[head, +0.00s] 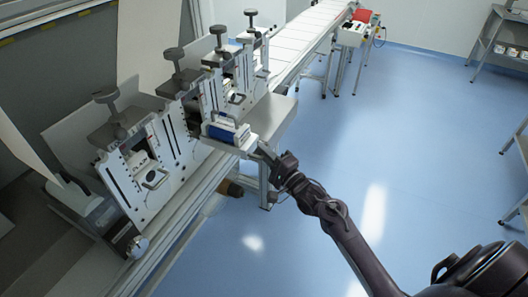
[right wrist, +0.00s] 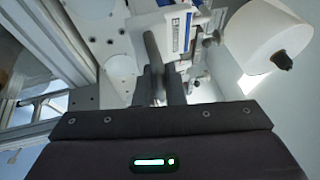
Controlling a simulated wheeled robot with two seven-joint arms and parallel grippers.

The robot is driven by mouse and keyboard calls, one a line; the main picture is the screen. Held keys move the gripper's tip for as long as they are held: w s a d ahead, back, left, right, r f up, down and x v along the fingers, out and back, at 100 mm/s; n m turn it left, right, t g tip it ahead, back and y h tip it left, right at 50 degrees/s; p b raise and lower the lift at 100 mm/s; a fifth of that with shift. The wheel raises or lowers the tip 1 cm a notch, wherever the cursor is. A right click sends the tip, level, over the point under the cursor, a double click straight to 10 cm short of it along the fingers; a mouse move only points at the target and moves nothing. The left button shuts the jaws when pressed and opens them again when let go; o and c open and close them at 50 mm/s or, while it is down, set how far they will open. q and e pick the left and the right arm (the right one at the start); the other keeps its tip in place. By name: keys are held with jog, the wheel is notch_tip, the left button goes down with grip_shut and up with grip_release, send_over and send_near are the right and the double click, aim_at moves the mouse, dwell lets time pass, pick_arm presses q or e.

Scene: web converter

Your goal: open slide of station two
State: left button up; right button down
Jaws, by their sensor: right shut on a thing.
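A row of white stations with dark grey T-shaped knobs runs along the machine in the head view. A slide (head: 226,136) with a blue block (head: 222,133) sticks out toward the aisle, beside the second station (head: 185,135) counting from the near end. My right gripper (head: 262,154) is at the outer end of this slide, reaching up from below right. In the right wrist view my right gripper (right wrist: 160,88) is shut on a dark handle bar (right wrist: 152,50). The white and blue body of the slide (right wrist: 178,32) shows just beyond it. My left gripper is not in view.
A grey plate (head: 272,117) juts out just behind the slide. A white roll (right wrist: 268,35) shows at the right in the wrist view. A white conveyor (head: 300,40) runs away to the back. The blue floor (head: 400,170) to the right is clear.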

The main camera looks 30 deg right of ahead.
jog(key=c, duration=1.5)
grip_release()
jog(key=shift+s+f, duration=0.2)
jog(key=shift+s, duration=0.05)
jog(key=b+v, duration=0.2)
jog(key=v, duration=0.5)
jog(key=shift+s+r, duration=0.1)
jog(key=shift+s, duration=0.05)
